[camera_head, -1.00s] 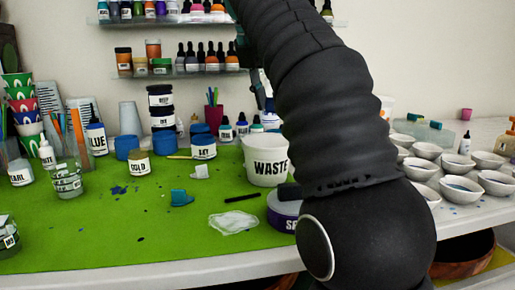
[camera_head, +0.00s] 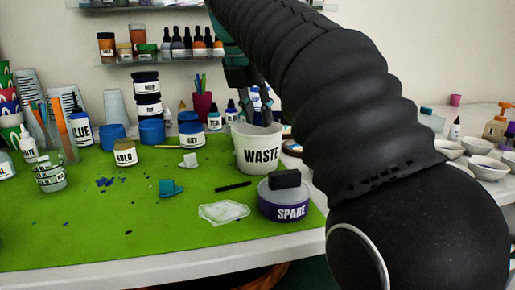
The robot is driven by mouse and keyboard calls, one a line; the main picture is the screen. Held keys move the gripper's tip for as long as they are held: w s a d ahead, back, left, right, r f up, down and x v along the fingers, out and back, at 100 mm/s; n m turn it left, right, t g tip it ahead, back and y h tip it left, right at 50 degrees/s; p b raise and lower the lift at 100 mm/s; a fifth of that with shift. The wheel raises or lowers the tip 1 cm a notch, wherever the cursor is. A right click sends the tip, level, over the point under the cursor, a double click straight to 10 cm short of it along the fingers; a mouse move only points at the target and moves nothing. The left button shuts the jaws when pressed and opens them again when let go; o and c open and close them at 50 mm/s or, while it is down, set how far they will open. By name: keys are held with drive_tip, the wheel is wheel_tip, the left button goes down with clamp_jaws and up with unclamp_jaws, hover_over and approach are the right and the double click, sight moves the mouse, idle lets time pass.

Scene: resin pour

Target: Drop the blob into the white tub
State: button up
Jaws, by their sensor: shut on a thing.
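The white tub (camera_head: 257,153), labelled WASTE, stands upright at the back right of the green mat. My gripper (camera_head: 266,122) points down at the tub's mouth, its tips by the rim. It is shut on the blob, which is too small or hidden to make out. I cannot tell whether the tips are inside the rim or just behind it. A teal lump (camera_head: 171,188) and a small white piece (camera_head: 189,160) lie on the mat, apart from my gripper.
A purple SPARE jar (camera_head: 285,203) with a black block on top stands in front of the tub. A clear glossy puddle (camera_head: 223,212) and a black stick (camera_head: 233,186) lie on the green mat (camera_head: 110,225). White bowls (camera_head: 481,165) stand at right.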

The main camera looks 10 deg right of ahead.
drive_tip(key=o, duration=0.8)
drive_tip(key=v, duration=0.7)
drive_tip(key=shift+r, duration=0.2)
drive_tip(key=shift+s, duration=0.1)
